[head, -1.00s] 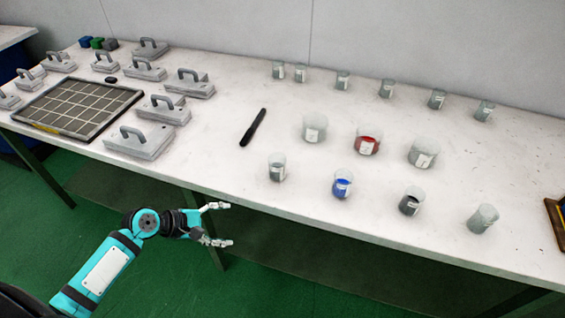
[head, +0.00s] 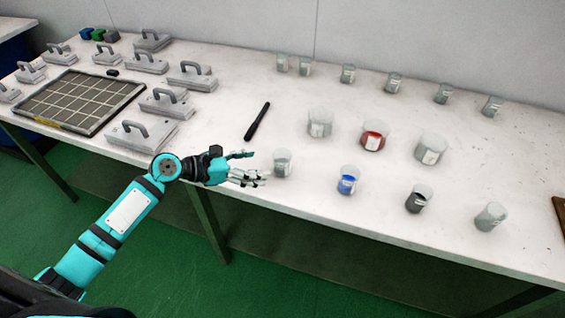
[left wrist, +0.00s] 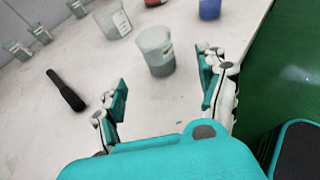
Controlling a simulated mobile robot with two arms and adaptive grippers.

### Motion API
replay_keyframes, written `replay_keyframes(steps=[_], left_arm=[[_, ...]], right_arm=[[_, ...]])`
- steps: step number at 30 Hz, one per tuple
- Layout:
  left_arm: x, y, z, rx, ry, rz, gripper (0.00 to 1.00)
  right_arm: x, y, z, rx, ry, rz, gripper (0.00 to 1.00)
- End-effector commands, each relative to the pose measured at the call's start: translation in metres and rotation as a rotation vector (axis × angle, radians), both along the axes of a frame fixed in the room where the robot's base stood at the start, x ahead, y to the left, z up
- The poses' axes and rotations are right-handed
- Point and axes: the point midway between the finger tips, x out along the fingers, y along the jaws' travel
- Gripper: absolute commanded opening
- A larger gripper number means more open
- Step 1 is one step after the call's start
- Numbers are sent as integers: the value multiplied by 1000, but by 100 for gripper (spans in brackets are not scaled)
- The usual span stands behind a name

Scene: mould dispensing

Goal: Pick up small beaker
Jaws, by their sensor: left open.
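A small clear beaker with greyish contents (head: 283,163) stands upright near the table's front edge. It also shows in the left wrist view (left wrist: 157,55), ahead of and between my fingers. My left gripper (head: 258,167) is open, just left of this beaker in the head view, with a gap between them. In the left wrist view both fingers (left wrist: 165,88) are spread and nothing is between the tips. Other small beakers in the front row hold blue (head: 347,181) and dark (head: 418,199) contents, and one looks grey (head: 489,217). My right gripper is not in view.
Larger beakers stand behind, one with red contents (head: 373,137). Several small beakers line the back (head: 394,82). A black pen-like object (head: 257,121) lies behind my gripper. A gridded tray (head: 60,128) and handled grey blocks (head: 143,133) fill the table's left side.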

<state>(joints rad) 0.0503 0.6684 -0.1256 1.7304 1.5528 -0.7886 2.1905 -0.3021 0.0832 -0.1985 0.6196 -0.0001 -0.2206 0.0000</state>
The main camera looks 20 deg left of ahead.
Motion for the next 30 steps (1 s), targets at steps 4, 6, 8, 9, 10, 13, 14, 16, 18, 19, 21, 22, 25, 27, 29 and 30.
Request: replay_keyframes(steps=[4,6,8,9,10,13,14,16,18,19,21,22,25,27,29,30], left_arm=[[17,-18,-9,-1,-2,1,75],[22,-23,-12,0,-1,1,75],[24,-26,-14,1,-1,1,75],[25,-27,-15,2,0,1,75],[26,-28,-16,2,0,1,75],[32,-35,-17,0,-2,1,75],[35,-38,-18,1,-1,0,75],[43,-46,-21,-1,-1,0,75],[50,-53,-25,0,-1,1,75],[53,-55,-27,1,-1,2,75],[56,-60,-31,1,0,1,75],[58,-61,-31,2,0,1,75],[59,-63,-32,3,-1,1,75],[59,-63,-32,3,-1,1,75],[59,-63,-32,3,-1,1,75],[59,-63,-32,3,-1,1,74]], right_arm=[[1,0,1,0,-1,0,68],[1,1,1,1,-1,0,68],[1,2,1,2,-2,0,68],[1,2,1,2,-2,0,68],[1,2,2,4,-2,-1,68],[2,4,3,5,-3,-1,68],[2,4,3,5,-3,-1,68],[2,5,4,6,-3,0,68],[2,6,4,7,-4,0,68],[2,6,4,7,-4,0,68],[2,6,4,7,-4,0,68],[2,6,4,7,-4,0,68],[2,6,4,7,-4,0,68],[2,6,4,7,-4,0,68],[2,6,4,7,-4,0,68],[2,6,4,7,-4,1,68]])
